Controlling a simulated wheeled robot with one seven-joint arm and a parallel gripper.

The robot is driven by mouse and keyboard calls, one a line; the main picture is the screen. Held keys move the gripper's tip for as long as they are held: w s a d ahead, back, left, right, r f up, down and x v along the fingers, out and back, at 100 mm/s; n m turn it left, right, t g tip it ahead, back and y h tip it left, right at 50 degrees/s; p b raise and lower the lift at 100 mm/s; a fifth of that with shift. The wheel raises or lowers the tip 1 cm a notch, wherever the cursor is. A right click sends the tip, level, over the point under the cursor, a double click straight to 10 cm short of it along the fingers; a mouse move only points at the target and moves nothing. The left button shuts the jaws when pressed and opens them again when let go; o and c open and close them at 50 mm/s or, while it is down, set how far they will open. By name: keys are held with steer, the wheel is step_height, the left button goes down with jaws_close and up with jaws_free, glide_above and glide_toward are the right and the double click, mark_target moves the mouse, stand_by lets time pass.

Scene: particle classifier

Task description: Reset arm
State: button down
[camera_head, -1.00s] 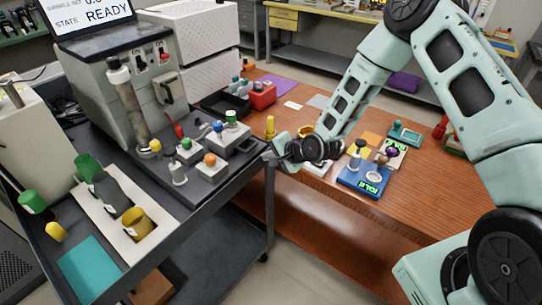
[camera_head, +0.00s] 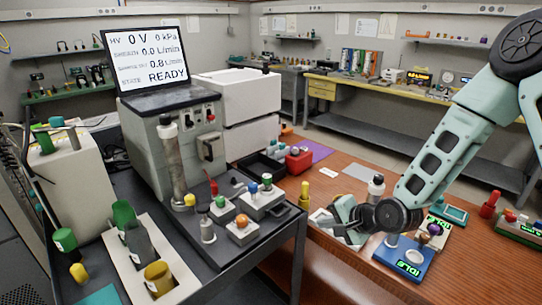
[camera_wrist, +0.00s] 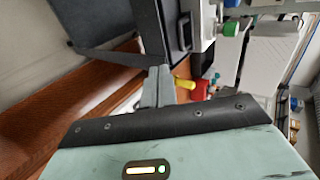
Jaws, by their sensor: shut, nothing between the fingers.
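My gripper (camera_head: 322,222) hangs at the left edge of the wooden table, close to the dark cart's right edge, and holds nothing. In the wrist view its grey fingers (camera_wrist: 158,85) are together, and a yellow object (camera_wrist: 183,82) shows just beyond them. My arm comes in from the upper right and bends down to the gripper. The part of the table behind the wrist is hidden.
The dark cart carries the particle classifier (camera_head: 160,150), its screen (camera_head: 155,55) reading READY, and knob blocks (camera_head: 262,200). A yellow bottle (camera_head: 304,195), a red box (camera_head: 299,162) and a blue stand (camera_head: 405,260) are on the table (camera_head: 350,285).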

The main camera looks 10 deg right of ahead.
steer(key=s+a+r+n+g+h, duration=0.1)
steer(key=s+r+n, duration=0.4)
steer(key=s, duration=0.5)
steer(key=s+a+r+n+g+h, duration=0.2)
steer(key=s+a+r+n+g, duration=0.2)
steer(key=s+n, duration=0.3)
steer(key=s+a+r+n+g+h, duration=0.2)
steer(key=s+r+n, duration=0.4)
steer(key=s, duration=0.7)
steer(key=shift+a+r+g, duration=0.35)
steer(key=shift+a+g, duration=0.15)
steer(key=shift+g, duration=0.1)
